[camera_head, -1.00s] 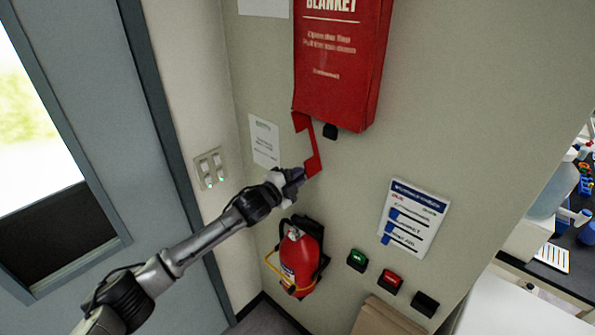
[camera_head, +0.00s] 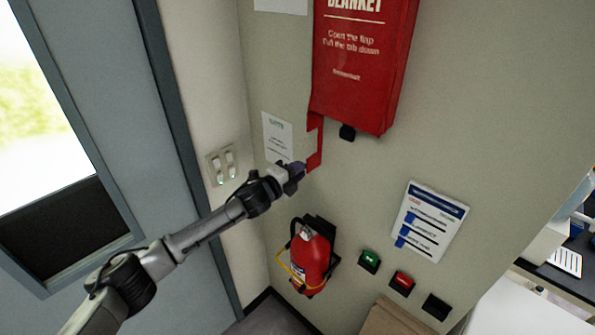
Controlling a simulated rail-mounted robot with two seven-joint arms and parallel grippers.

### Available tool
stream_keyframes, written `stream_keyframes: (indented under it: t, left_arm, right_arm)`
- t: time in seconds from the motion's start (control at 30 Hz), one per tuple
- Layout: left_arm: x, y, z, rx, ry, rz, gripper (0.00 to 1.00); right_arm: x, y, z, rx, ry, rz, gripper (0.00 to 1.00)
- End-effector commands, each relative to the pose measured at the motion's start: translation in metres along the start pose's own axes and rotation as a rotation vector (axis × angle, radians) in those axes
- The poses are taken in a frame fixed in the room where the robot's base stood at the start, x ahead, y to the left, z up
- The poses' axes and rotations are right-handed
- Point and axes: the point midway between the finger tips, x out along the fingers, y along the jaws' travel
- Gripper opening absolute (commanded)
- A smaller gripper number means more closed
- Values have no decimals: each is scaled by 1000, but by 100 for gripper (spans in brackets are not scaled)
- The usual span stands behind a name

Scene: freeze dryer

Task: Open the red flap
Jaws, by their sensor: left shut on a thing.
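The red blanket box (camera_head: 363,70) hangs on the wall at the top of the view, with white lettering about opening the flap and pulling the tab down. A thin red flap (camera_head: 315,147) hangs from its lower left side. A small black tab (camera_head: 347,132) sticks out under the box. My left gripper (camera_head: 299,170) is shut on the lower end of the red flap, below and left of the box. Its fingertips partly hide that end. My right gripper is not in view.
A red fire extinguisher (camera_head: 309,259) is mounted below my left gripper. A paper notice (camera_head: 278,136) and light switches (camera_head: 222,165) are on the wall to the left. A sign (camera_head: 429,221) and green (camera_head: 369,260) and red (camera_head: 402,282) buttons are at the lower right.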

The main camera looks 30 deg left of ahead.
Motion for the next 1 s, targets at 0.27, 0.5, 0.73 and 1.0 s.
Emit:
stream_keyframes:
  t: [0.27,0.5,0.73,1.0]
  left_arm:
    - [0,1,0,-1,0,2,28]
    - [0,0,0,-2,0,1,43]
    - [-3,1,0,-2,0,0,43]
    - [-37,3,1,-1,-1,2,43]
  right_arm:
    - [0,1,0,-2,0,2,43]
    - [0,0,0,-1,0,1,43]
    - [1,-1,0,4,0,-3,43]
    - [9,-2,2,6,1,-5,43]
